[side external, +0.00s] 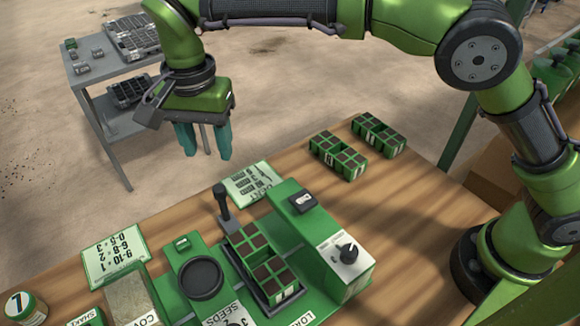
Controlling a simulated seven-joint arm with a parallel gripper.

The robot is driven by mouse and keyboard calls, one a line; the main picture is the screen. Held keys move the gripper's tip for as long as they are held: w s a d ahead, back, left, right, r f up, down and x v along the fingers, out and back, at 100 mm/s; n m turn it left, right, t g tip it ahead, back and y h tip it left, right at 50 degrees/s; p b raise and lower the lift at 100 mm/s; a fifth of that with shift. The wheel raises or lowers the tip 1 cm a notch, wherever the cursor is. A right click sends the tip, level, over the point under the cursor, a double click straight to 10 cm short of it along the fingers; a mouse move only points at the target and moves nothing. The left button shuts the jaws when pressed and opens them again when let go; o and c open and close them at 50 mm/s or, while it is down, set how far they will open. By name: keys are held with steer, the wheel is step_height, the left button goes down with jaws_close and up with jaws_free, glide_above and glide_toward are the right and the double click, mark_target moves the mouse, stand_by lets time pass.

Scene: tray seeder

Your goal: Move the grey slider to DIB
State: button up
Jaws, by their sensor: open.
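The grey slider appears to be the dark grey carriage at the machine's middle, with a grey block (231,224) at its back that bears an upright black handle (222,199). A green tray (284,294) with dark soil cells sits on the carriage, beside the SEEDS and LOAD labels. I cannot read a DIB label; part of the lettering is cut off at the bottom edge. My gripper (207,155), with teal fingers, is open and empty. It hangs in the air above and behind the handle, clear of it.
A green box with a black knob (348,252) stands right of the carriage. A round black dish (201,278) lies left of it. Two green trays (338,155) (379,135) sit at the back right of the wooden table. A number card (112,254) lies left. A grey side table (97,84) stands behind.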

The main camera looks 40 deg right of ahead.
mark_target(218, 187)
step_height(218, 187, down, 10)
steer(key=shift+f, duration=0.15)
stand_by(0.3)
jaws_close()
